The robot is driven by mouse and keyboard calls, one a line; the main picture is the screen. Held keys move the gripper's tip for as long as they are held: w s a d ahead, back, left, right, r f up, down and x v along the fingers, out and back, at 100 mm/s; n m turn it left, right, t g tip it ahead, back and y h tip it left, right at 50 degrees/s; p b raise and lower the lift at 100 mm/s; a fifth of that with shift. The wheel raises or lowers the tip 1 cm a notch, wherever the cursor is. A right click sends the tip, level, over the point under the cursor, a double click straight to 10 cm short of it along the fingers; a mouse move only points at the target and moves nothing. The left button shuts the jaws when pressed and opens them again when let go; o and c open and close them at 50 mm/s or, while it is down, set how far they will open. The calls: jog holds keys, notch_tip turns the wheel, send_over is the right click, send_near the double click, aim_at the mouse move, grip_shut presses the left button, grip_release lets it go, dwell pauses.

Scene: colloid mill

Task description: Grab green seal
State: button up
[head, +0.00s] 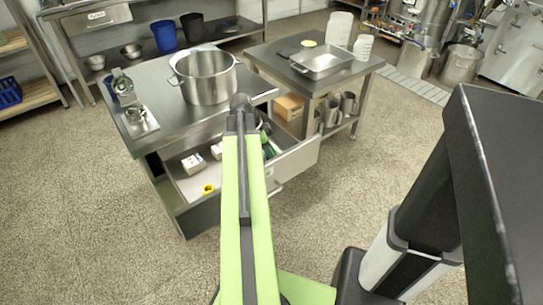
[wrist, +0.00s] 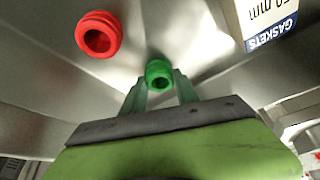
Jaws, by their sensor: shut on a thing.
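The green seal (wrist: 158,75) is a small ribbed ring in the wrist view, between the fingertips of my gripper (wrist: 160,82). My gripper is shut on it. The surface behind the seal is the metal inside of the open drawer. In the head view my own arm covers the gripper and most of that part of the drawer (head: 303,157); I cannot make out the held seal there.
A red ribbed seal (wrist: 99,34) lies left of the gripper and a gaskets box (wrist: 268,22) is at the upper right. A yellow ring (head: 208,189) and a white box (head: 193,163) lie in the drawer. A large pot (head: 207,78) stands on the table above.

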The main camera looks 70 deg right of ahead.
grip_shut()
notch_tip(320, 180, up, 10)
jog(key=p, duration=1)
